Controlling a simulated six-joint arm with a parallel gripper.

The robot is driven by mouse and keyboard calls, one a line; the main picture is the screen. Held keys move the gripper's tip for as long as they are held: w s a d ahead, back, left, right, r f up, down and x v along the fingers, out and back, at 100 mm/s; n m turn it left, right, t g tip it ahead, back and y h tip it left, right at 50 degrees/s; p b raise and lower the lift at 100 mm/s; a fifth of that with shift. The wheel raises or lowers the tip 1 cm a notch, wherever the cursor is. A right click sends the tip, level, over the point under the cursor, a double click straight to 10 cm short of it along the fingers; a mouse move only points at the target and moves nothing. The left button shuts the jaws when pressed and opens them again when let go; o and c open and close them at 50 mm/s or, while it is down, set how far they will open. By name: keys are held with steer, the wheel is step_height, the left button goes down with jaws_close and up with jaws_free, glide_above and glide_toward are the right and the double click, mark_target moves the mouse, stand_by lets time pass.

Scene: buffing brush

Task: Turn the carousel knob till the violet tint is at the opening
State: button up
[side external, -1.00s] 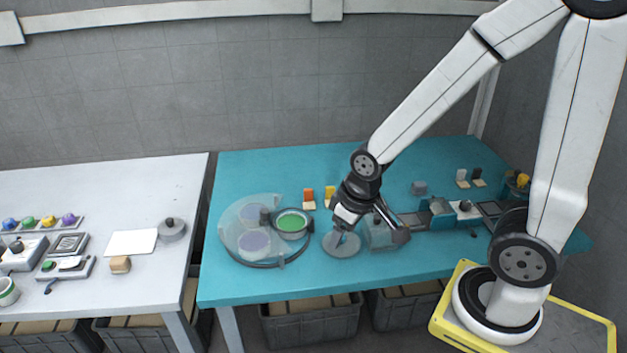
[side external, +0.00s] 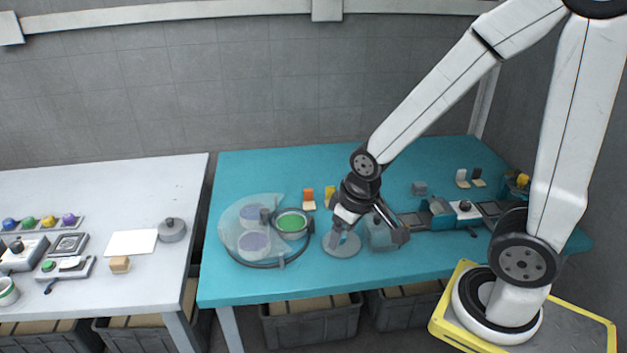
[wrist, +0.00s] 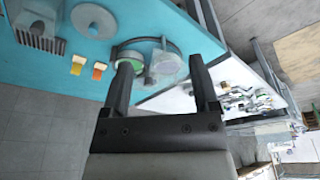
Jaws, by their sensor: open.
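The carousel (side external: 236,220) is a round unit with a translucent cover at the left of the teal table. The grey knob (side external: 265,215) stands near the carousel's middle.
Orange (side external: 308,196) and yellow (side external: 330,195) swatches stand behind the carousel. A grey-blue finned block (side external: 380,235) sits right of the disc. A rail with a clamp (side external: 440,215) lies further right. A white table (side external: 100,190) stands left across a gap.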

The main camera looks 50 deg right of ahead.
steer(key=w+d+f+m+h, duration=0.2)
steer(key=w+m, duration=0.4)
steer(key=w, duration=0.9)
steer(key=m+h, duration=0.2)
steer(key=m, duration=0.4)
glide_toward(264, 211)
steer(key=f, duration=0.2)
steer(key=shift+w+d+r, duration=0.15)
steer(key=shift+w+d, duration=0.2)
steer(key=shift+d, duration=0.05)
steer(key=shift+x, duration=3.9)
steer(key=shift+s, duration=0.15)
jaws_close()
